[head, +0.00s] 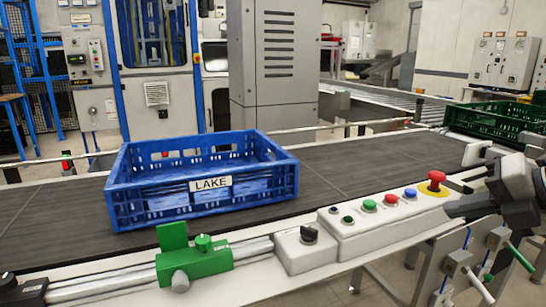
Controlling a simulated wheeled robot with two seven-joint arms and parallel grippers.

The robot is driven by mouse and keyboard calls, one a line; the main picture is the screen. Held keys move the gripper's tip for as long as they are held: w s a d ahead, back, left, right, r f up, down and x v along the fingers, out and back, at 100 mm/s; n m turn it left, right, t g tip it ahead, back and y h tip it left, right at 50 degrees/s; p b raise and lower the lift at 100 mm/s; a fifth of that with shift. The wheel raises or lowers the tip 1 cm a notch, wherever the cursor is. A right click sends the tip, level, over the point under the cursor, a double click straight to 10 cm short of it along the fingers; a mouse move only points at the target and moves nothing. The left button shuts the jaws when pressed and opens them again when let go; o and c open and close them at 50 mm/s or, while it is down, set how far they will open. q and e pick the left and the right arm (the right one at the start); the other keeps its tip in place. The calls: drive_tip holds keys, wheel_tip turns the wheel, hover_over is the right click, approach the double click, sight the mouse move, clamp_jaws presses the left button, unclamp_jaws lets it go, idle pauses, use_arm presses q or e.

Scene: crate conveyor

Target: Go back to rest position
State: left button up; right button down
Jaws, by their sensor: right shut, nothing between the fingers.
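My right gripper (460,207) is at the right edge, pointing left, with its dark fingers shut and empty. It hangs over the front side of the conveyor, just right of the button panel, and looks apart from the red emergency stop button (436,182). My left gripper is not in view. A blue crate (208,202) with a label reading LAKE stands upright on the dark conveyor belt (340,165), left of centre, well away from my right gripper.
The control box (380,222) with several coloured buttons and a black knob (308,235) sits on the front rail. A green clamp (194,260) is left of it. A green crate (490,120) stands at the far right. The belt is bare right of the blue crate.

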drive_tip(key=s+a+f+m+t+h+p, duration=0.1)
drive_tip(key=s+f+m+t+p, duration=0.15)
drive_tip(key=f+m, duration=0.65)
drive_tip(key=s+a+f+m+t+p, duration=0.15)
drive_tip(key=s+f+m+t, duration=0.25)
drive_tip(key=f+m, duration=0.5)
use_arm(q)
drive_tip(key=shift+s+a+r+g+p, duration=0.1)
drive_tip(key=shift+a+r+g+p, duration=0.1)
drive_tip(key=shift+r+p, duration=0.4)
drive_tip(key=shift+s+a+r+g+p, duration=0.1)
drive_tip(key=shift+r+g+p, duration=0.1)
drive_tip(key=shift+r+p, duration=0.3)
use_arm(e)
drive_tip(key=s+a+f+m+g+h, duration=0.2)
drive_tip(key=s+a+f+m+g, duration=0.2)
drive_tip(key=s+a+f+m, duration=0.6)
drive_tip(key=a+m, duration=0.1)
drive_tip(key=a, duration=0.2)
drive_tip(key=shift+s+a+f+h, duration=0.2)
drive_tip(key=shift+s+a+h, duration=0.1)
drive_tip(key=shift+s, duration=0.1)
